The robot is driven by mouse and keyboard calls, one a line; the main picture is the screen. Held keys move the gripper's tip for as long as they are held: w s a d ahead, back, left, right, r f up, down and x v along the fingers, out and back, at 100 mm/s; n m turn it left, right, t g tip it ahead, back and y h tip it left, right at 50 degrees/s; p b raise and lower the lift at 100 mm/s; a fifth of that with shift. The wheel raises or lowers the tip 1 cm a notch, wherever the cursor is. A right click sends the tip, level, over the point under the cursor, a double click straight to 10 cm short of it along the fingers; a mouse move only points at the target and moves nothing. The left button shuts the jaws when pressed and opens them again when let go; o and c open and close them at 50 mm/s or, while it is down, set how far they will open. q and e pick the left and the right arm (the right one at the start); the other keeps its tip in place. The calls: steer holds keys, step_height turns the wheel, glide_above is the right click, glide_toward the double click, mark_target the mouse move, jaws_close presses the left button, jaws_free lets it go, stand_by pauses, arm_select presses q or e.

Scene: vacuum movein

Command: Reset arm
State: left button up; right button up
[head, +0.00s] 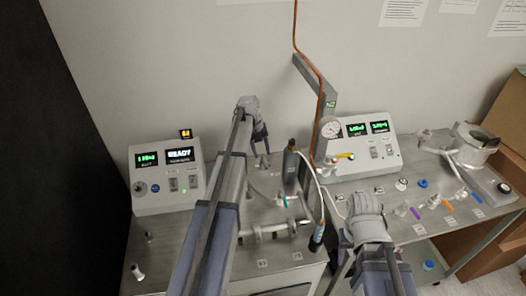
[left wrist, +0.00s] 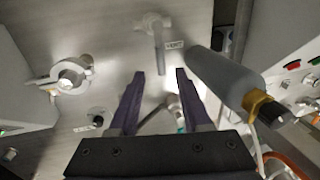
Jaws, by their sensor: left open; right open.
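My left arm reaches up through the middle of the head view. My left gripper (head: 260,146) is above the back of the metal bench, just left of a dark grey cylinder (head: 291,167). In the left wrist view its two purple fingers (left wrist: 160,78) are apart with nothing between them. The grey cylinder (left wrist: 225,78) with a brass fitting lies right of the fingers there. A small metal pipe fitting (left wrist: 155,28) stands beyond the fingertips. My right arm comes in at the lower right of the head view. Its gripper fingers do not show.
A control box with green displays (head: 167,171) stands at the left and a second one (head: 369,145) at the back right. A grey post (head: 314,85) with a copper tube rises between them. A side bench (head: 425,222) at the right holds small coloured parts and a clamp.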

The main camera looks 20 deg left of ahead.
arm_select(q)
steer(key=shift+s+a+r+p, duration=0.15)
steer(key=shift+r+p, duration=0.2)
steer(key=shift+r, duration=0.25)
steer(key=shift+w+a+r+p, duration=0.1)
steer(key=shift+r+p, duration=0.2)
steer(key=shift+r, duration=0.25)
arm_select(e)
step_height(320, 180, up, 2)
steer(key=shift+r, duration=0.15)
arm_select(q)
steer(key=s+d+n+y, duration=0.1)
steer(key=s+d+n, duration=0.8)
steer(key=s+n, duration=0.5)
steer(key=s+d+n+y, duration=0.1)
steer(key=s+d+n, duration=0.8)
steer(key=s+n, duration=0.45)
steer(key=s+d+f+m+g+y+b, duration=0.1)
steer(key=s+d+f+m+b, duration=0.1)
steer(key=d+f+b, duration=0.5)
steer(key=s+d, duration=0.1)
steer(key=d, duration=0.3)
steer(key=shift+s+f, duration=0.2)
arm_select(e)
step_height(320, 180, down, 7)
